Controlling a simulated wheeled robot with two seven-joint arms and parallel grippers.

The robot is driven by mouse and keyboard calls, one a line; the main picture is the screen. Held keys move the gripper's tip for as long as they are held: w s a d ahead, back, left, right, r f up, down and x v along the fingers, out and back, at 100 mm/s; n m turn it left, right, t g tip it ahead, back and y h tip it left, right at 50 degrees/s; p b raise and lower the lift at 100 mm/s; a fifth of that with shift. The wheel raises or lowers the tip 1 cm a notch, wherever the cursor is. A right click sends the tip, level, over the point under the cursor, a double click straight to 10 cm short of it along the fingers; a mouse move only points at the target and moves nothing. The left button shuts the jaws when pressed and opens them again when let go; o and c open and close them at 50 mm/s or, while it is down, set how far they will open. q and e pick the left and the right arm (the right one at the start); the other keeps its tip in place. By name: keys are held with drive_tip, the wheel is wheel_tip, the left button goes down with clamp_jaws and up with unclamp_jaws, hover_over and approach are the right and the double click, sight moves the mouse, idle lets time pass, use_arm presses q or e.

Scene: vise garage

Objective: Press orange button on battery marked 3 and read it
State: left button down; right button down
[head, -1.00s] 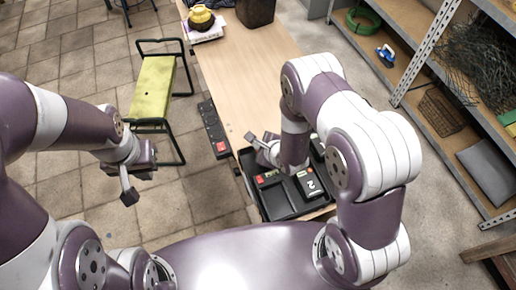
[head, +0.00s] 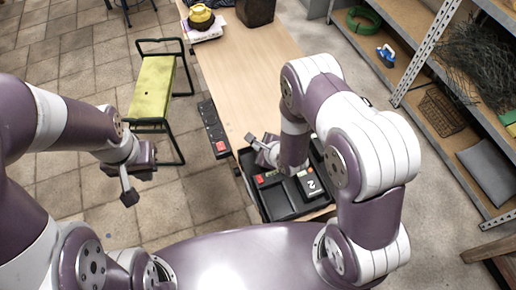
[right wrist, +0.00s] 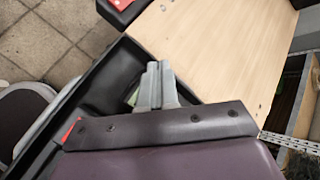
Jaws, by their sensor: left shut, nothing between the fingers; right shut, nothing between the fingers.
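A black tray (head: 283,213) on the near end of the workbench holds dark battery packs. One battery marked 2 (head: 311,184) lies in it, its label facing up. Another dark pack with a red part (head: 261,180) lies left of it; no number is readable on it. I cannot make out a 3 or an orange button. My right gripper (head: 250,138) is shut and empty above the tray's far left corner; its closed fingertips (right wrist: 153,68) show in the right wrist view. My left gripper (head: 130,197) is shut and empty over the floor, left of the bench.
A yellow-green stool (head: 152,88) stands to the left. Shelves (head: 440,100) stand to the right. My right arm hides part of the tray.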

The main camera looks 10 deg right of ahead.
drive_tip(key=shift+f+b, duration=0.35)
drive_tip(key=shift+f, duration=0.1)
idle(0.5)
drive_tip(key=shift+r, duration=0.2)
drive_tip(key=shift+r+p, duration=0.7)
drive_tip(key=shift+p, duration=0.15)
wheel_tip(320, 180, up, 5)
drive_tip(key=p, duration=0.4)
idle(0.7)
